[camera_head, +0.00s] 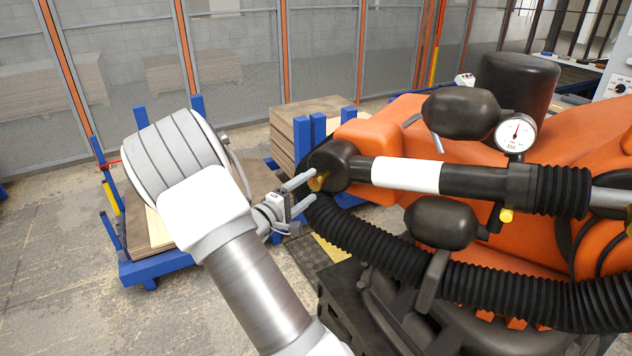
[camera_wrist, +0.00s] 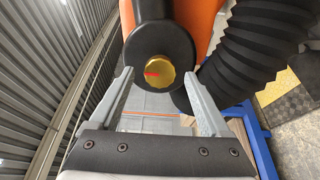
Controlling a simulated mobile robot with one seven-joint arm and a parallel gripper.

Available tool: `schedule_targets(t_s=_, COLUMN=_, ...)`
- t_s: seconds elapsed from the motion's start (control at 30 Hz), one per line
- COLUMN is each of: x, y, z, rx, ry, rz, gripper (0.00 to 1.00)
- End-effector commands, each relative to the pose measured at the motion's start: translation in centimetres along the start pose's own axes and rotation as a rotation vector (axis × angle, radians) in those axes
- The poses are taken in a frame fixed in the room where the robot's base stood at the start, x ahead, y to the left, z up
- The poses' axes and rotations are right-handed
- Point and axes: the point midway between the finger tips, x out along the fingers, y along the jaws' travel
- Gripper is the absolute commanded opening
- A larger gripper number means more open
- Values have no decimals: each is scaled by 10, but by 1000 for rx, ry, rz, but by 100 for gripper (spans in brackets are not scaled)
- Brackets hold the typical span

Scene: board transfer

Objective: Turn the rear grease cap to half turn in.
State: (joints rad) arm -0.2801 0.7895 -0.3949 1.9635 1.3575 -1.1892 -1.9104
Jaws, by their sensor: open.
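The grease cap is a round, brass-yellow cap (camera_wrist: 152,75) with a short red mark on its left part, set in the round black end of a cylinder (camera_wrist: 157,45). In the head view the cap (camera_head: 317,182) shows small at the left end of the black cylinder with a white band (camera_head: 405,174). My gripper (camera_wrist: 155,82) is open, one finger on each side of the cap in the wrist view, with a gap on both sides. In the head view my gripper (camera_head: 312,187) reaches the cylinder's end from the left. I cannot tell the exact depth between fingertips and cap.
A ribbed black hose (camera_head: 400,258) runs below the cylinder; in the wrist view the hose (camera_wrist: 245,50) lies close to the right finger. A dial gauge (camera_head: 516,132) sits above on the orange machine (camera_head: 375,135). Boards on blue racks (camera_head: 290,130) stand behind.

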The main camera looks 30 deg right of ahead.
Motion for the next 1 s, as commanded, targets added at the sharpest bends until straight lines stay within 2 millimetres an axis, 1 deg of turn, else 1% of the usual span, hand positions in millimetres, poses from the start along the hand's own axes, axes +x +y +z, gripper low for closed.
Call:
schedule_targets(t_s=0.03, x=10, y=1, z=1, rx=0, ry=-2, rz=1, gripper=81)
schedule_targets(t_s=0.1, x=19, y=1, z=1, rx=1, ry=-2, rz=1, gripper=81)
schedule_targets(t_s=0.23, x=31, y=0, z=0, rx=0, ry=0, rz=0, gripper=81)
schedule_targets(t_s=0.4, x=36, y=0, z=0, rx=0, ry=0, rz=-1, gripper=81)
schedule_targets(t_s=0.6, x=36, y=0, z=0, rx=0, ry=1, rz=0, gripper=81)
schedule_targets(t_s=0.67, x=36, y=0, z=0, rx=0, ry=1, rz=0, gripper=70)
schedule_targets(t_s=0.7, x=36, y=0, z=0, rx=0, ry=1, rz=0, gripper=63)
schedule_targets(t_s=0.87, x=36, y=0, z=0, rx=0, ry=1, rz=0, gripper=34)
schedule_targets(t_s=1.0, x=36, y=0, z=0, rx=0, ry=1, rz=-1, gripper=9)
